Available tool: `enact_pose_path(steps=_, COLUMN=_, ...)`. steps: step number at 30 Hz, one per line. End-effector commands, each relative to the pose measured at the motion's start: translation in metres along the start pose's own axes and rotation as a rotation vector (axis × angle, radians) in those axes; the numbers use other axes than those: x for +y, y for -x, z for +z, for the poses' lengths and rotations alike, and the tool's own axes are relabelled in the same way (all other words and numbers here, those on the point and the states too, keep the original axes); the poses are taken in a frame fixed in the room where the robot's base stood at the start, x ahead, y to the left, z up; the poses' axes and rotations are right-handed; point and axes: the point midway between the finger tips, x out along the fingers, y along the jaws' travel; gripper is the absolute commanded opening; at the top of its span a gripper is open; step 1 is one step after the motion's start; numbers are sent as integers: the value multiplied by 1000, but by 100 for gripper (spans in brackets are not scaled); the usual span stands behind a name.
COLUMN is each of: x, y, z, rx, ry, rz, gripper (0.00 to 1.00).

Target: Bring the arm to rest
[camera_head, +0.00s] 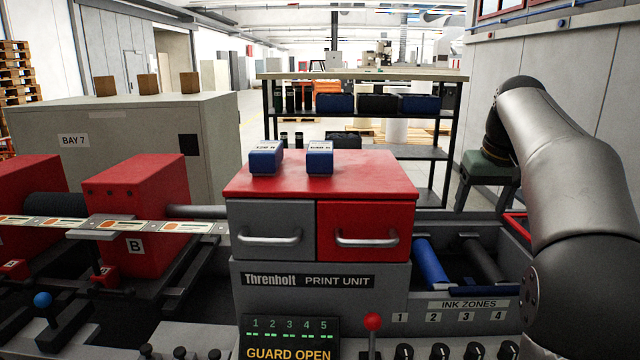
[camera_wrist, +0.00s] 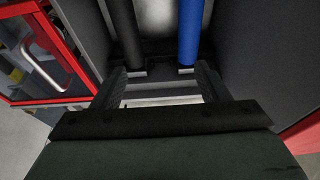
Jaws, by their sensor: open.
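My gripper (camera_head: 487,203) hangs at the right in the head view, fingers pointing down, past the back of the ink zones bay. Its two dark fingers are spread apart with nothing between them. In the wrist view my gripper (camera_wrist: 162,85) also shows open and empty. Beyond its fingertips lie a dark roller (camera_wrist: 125,35) and a blue roller (camera_wrist: 190,30). In the head view the blue roller (camera_head: 432,263) and dark roller (camera_head: 482,262) lie in the bay, apart from my gripper.
The print unit (camera_head: 320,281) has a grey drawer (camera_head: 272,222) and a red drawer (camera_head: 365,218), both shut. Two blue-and-white boxes (camera_head: 265,160) (camera_head: 319,160) stand on top. A shelf rack (camera_head: 360,76) stands behind. A red-framed door (camera_wrist: 40,50) is left in the wrist view.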

Motion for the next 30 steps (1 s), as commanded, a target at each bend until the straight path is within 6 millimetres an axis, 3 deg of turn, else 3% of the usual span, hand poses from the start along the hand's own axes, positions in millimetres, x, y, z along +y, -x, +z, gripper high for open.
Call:
enact_pose_path(steps=8, x=-38, y=5, z=36, rx=-30, ry=-4, rz=-18, gripper=68)
enact_pose_path(steps=14, x=-74, y=3, z=84, rx=-61, ry=-5, rz=-30, gripper=68)
enact_pose_path(steps=17, x=-96, y=0, z=120, rx=-80, ry=-1, rz=-33, gripper=68)
enact_pose_path(steps=22, x=-134, y=-15, z=213, rx=-124, ry=16, rz=-32, gripper=68)
enact_pose_path(steps=27, x=-153, y=-37, z=294, rx=-157, ry=31, rz=-23, gripper=68)
enact_pose_path(steps=30, x=-157, y=-46, z=321, rx=-168, ry=38, rz=-19, gripper=68)
